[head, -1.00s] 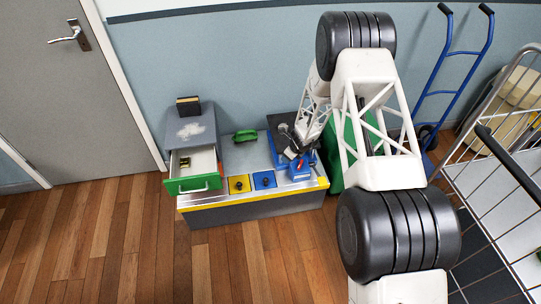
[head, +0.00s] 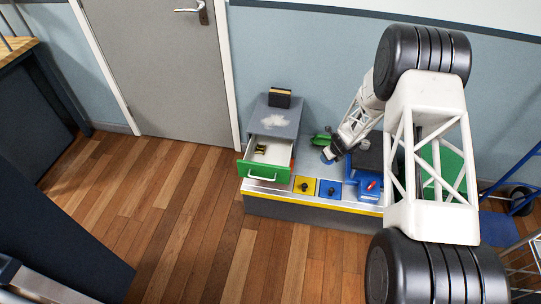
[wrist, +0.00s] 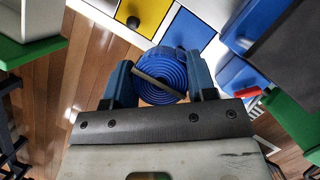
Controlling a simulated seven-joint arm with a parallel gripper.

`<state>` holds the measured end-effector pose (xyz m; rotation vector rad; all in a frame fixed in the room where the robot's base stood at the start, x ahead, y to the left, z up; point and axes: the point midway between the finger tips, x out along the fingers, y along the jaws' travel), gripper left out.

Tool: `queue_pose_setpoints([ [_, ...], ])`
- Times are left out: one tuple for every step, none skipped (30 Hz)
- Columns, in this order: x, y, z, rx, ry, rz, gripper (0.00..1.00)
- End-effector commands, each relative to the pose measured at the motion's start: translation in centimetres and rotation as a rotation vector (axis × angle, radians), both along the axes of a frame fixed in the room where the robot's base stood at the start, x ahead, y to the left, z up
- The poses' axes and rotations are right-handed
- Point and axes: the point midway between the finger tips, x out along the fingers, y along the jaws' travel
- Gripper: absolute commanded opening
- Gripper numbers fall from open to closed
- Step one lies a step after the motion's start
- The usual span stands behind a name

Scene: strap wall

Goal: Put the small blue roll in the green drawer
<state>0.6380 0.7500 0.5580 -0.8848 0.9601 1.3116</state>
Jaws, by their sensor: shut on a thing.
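The small blue roll (wrist: 160,72), a coiled blue strap with a pale strip across it, sits between the two blue fingers of my gripper (wrist: 161,84) in the wrist view. My gripper is shut on it. In the head view my gripper (head: 330,154) holds the roll (head: 326,160) over the bench top, right of the drawer. The green drawer (head: 264,171) is pulled out of a grey cabinet and open at the top. A small yellow and black thing lies inside it. The drawer's green front (wrist: 30,52) also shows at the left of the wrist view.
The grey cabinet (head: 275,118) carries a dark box (head: 280,98). A green object (head: 322,138) lies behind my gripper. Yellow (head: 304,186) and blue (head: 330,189) panels with black knobs line the bench front. A blue fixture with a red part (head: 371,186) stands at right.

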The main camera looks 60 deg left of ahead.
Motion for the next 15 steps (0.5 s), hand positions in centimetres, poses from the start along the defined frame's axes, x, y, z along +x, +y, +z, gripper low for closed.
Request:
queue_pose_setpoints([
  [-1.1, 1.5, 0.4, 0.001, -0.002, 0.004, 0.25],
  [-1.8, 2.3, 0.7, 0.0, -0.002, 0.005, 0.25],
  [-2.5, 3.3, 0.9, 0.0, -0.001, 0.003, 0.25],
  [-3.2, 4.0, 1.1, -0.001, -0.002, 0.002, 0.25],
  [-3.8, 4.7, 1.4, 0.0, -0.002, 0.001, 0.25],
  [-4.6, 5.7, 1.6, -0.001, -0.002, 0.0, 0.25],
  [-5.3, 6.4, 1.9, 0.0, -0.002, 0.0, 0.25],
  [-6.0, 7.2, 2.1, 0.0, -0.004, 0.001, 0.25],
  [-6.8, 8.1, 2.4, 0.001, -0.004, -0.001, 0.25],
  [-7.5, 8.9, 2.6, 0.001, -0.005, -0.002, 0.25],
  [-8.1, 9.6, 2.9, 0.002, -0.005, -0.004, 0.25],
  [-9.1, 10.5, 3.2, 0.003, -0.006, -0.004, 0.25],
  [-9.8, 11.2, 3.4, 0.003, -0.007, -0.005, 0.25],
  [-10.4, 11.9, 3.6, 0.004, -0.008, -0.006, 0.25],
  [-11.4, 12.7, 3.9, 0.005, -0.008, -0.007, 0.25],
])
